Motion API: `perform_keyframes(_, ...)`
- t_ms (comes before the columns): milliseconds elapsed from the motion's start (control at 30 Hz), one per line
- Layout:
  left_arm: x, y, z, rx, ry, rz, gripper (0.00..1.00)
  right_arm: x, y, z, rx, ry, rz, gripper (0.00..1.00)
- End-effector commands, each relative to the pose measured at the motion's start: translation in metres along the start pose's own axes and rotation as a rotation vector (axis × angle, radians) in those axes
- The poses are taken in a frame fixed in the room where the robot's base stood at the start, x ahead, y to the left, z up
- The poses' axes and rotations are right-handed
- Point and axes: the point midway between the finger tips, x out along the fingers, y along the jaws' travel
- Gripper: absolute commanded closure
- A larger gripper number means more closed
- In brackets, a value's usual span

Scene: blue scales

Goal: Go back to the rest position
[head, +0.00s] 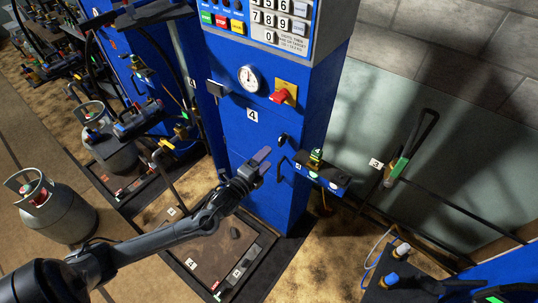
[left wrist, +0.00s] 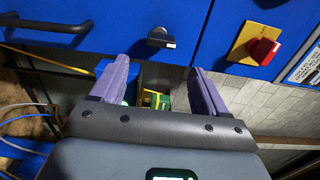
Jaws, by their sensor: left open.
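My left gripper (head: 270,161) is in front of the blue scale cabinet (head: 262,190), its arm coming in from the lower left. In the left wrist view its two purple fingers (left wrist: 160,70) are spread apart with nothing held between them. A black knob (left wrist: 160,38) on the blue panel shows just beyond the fingertips in that view; whether they touch cannot be told. A red rotary switch on a yellow plate (left wrist: 263,50) is to the right of the fingers. The same red switch (head: 281,96) is above the gripper in the head view. My right gripper is not in view.
A keypad (head: 275,22) and round gauge (head: 249,78) are on the cabinet. A platform (head: 215,260) lies below my left arm. Gas cylinders (head: 58,215) stand at left. A small blue box with a green-yellow part (head: 322,175) juts out right of the gripper.

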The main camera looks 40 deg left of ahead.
Motion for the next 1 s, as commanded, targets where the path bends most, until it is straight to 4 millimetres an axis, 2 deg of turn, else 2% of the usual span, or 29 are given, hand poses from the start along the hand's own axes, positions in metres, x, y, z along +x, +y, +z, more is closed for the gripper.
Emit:
perform_keyframes(467,-0.003,0.0,0.0,0.0,-0.001,0.0,0.26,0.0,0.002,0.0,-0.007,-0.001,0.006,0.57)
perform_keyframes(633,-0.012,0.015,-0.002,-0.007,-0.001,0.028,0.26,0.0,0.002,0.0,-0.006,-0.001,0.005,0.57)
perform_keyframes(767,-0.036,0.044,-0.014,-0.06,-0.013,0.079,0.26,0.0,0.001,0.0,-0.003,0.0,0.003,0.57)
perform_keyframes(867,-0.064,0.055,-0.042,-0.158,-0.01,0.12,0.26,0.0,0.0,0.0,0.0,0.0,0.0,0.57)
perform_keyframes(1000,-0.111,0.069,-0.088,-0.407,-0.05,0.319,0.26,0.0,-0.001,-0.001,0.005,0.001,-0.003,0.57)
